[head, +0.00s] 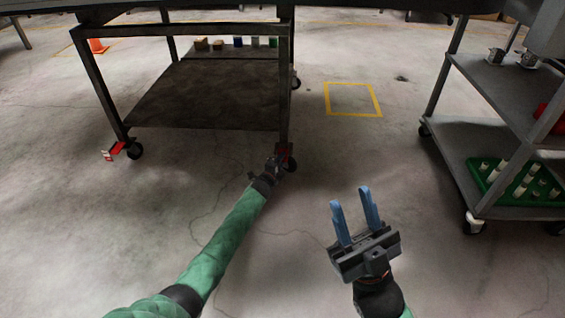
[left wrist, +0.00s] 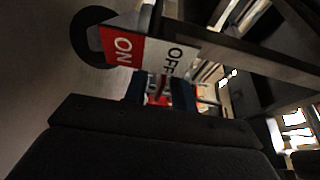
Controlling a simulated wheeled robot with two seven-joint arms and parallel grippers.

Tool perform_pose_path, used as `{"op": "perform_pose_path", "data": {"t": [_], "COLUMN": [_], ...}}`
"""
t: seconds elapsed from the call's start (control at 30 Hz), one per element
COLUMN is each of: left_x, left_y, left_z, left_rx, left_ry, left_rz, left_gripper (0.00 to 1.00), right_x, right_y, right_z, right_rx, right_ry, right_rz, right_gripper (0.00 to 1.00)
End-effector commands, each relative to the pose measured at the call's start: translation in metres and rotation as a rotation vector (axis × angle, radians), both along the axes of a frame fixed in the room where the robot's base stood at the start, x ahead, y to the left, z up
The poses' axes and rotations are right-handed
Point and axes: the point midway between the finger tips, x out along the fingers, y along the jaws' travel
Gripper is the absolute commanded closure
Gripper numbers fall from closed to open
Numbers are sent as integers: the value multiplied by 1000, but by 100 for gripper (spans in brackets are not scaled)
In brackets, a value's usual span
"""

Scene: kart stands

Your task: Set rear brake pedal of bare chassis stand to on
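The bare chassis stand (head: 205,95) is a dark metal frame on casters in the head view. My left gripper (head: 276,162) is low at its near right caster (head: 289,164). In the left wrist view, a caster wheel (left wrist: 92,38) sits beside a plate with a red ON half (left wrist: 123,47) and a white OFF half (left wrist: 172,58). The blue fingers (left wrist: 158,90) are just below the plate, with a red part (left wrist: 157,87) between them. Whether they grip it is unclear. My right gripper (head: 355,215) is open and empty above the floor.
Another red pedal (head: 110,153) is at the stand's near left caster. A grey cart (head: 500,85) with a green tray (head: 490,175) stands at right. A yellow square (head: 352,115) marks the floor. The floor between stand and cart is clear.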

Motion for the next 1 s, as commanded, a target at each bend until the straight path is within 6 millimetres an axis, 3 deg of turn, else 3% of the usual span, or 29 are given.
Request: {"op": "perform_pose_path", "data": {"t": [0.47, 0.5, 0.63, 1.0], "left_x": [11, 11, 11, 10], "left_y": [-4, -4, -4, -4], "left_z": [0, 0, 0, 0], "left_rx": [0, 0, 0, 0], "left_ry": [0, 0, 0, 1], "left_rz": [0, 0, 0, 0], "left_gripper": [74, 76, 100, 100], "right_x": [9, 9, 9, 9], "right_y": [-1, -1, -1, -1], "right_z": [-4, -4, -4, -4], "right_rx": [-30, -30, -29, -28], "right_ry": [14, 13, 13, 13], "right_rz": [4, 5, 4, 4], "right_gripper": [64, 64, 64, 64]}}
